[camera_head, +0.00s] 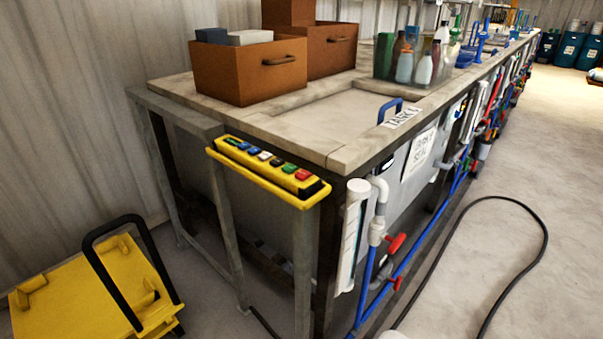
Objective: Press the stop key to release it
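A yellow control panel (262,184) with a row of several coloured keys is fixed at the near end of the bench, at its corner. A red key (302,175) sits at the panel's right end, and it looks like the stop key. A green key (289,167) is beside it, with dark, white and blue keys further left. The keys are too small to tell whether the red one is pressed in or out. No label on it can be read. My gripper is not in view.
Brown boxes (246,87) and a bin of bottles (420,62) stand on the bench. A white pipe (352,235) with a red valve handle (396,243) runs below the corner. A yellow platform (75,300) with a black handle stands left. A black hose (541,240) lies on open floor.

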